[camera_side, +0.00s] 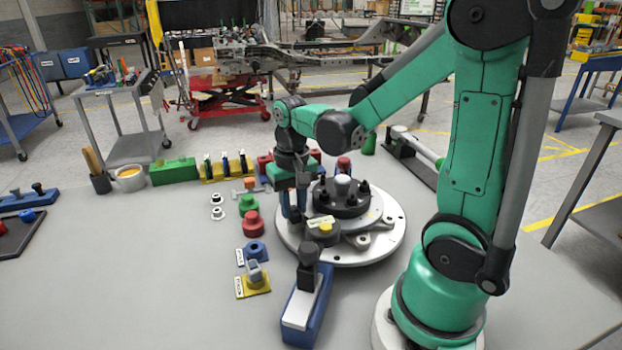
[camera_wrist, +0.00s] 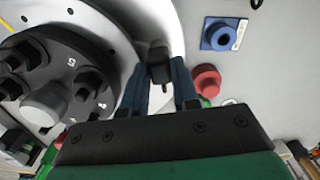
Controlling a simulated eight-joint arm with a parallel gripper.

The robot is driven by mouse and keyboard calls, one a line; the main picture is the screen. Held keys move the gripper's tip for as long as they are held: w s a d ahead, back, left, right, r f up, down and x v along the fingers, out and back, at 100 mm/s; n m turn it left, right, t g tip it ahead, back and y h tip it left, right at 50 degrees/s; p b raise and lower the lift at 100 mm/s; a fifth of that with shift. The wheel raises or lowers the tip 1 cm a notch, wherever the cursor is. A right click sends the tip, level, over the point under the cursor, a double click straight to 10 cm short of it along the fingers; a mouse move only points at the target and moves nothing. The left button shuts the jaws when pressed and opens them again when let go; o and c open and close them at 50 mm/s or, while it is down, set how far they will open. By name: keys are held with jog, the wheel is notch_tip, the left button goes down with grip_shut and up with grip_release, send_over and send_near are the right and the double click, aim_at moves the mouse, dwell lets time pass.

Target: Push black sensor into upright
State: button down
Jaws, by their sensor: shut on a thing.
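The black sensor (camera_wrist: 158,66) is a small dark block between my two blue fingers in the wrist view. My gripper (camera_wrist: 160,78) is shut on it. In the side view my gripper (camera_side: 294,216) points down at the left edge of the round light-grey fixture. The sensor is too small and too hidden to make out there. I take the upright to be the fixture's round part (camera_side: 391,245) with a black bolted hub (camera_side: 342,207); the hub also shows at the left of the wrist view (camera_wrist: 62,75). I cannot tell whether the sensor touches the fixture.
A blue block with a black handle (camera_side: 306,310) stands in front of the fixture. Red (camera_side: 251,224) and green (camera_side: 248,205) round parts stand left of it. A blue ring part (camera_side: 254,250) and a yellow-based part (camera_side: 254,284) lie nearer. The table's left front is clear.

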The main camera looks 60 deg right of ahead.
jog(key=c, duration=1)
grip_release()
jog(key=shift+r, duration=1.5)
jog(key=o, duration=0.6)
jog(key=shift+c, duration=0.2)
jog(key=shift+r, duration=2.25)
